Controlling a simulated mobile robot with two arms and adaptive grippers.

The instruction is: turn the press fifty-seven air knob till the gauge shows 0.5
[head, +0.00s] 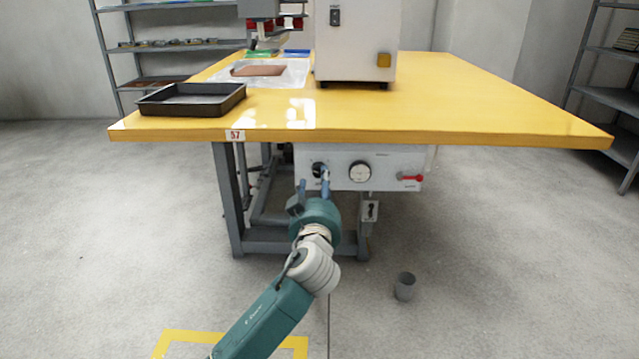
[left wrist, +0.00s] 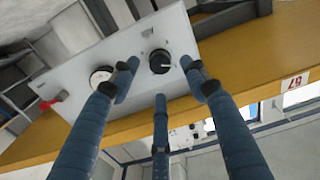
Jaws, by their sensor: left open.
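The black air knob (head: 319,169) is on the left of the light grey panel under table 57, partly behind my fingers in the head view. In the left wrist view the knob (left wrist: 160,61) shows its white mark, with my fingertips spread around its sides and apparently in front of it. The round white gauge (head: 360,171) is right of the knob; it also shows in the left wrist view (left wrist: 101,76), its reading too small to tell. My left gripper (head: 313,188) is open and empty; contact with the knob cannot be told. My right gripper is not in view.
A red-handled valve (head: 409,178) is at the panel's right end. The yellow table (head: 480,115) overhangs the panel and carries a dark tray (head: 190,101) and the press (head: 355,40). A grey cup (head: 405,287) stands on the floor. Grey table legs (head: 228,200) are left of my gripper.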

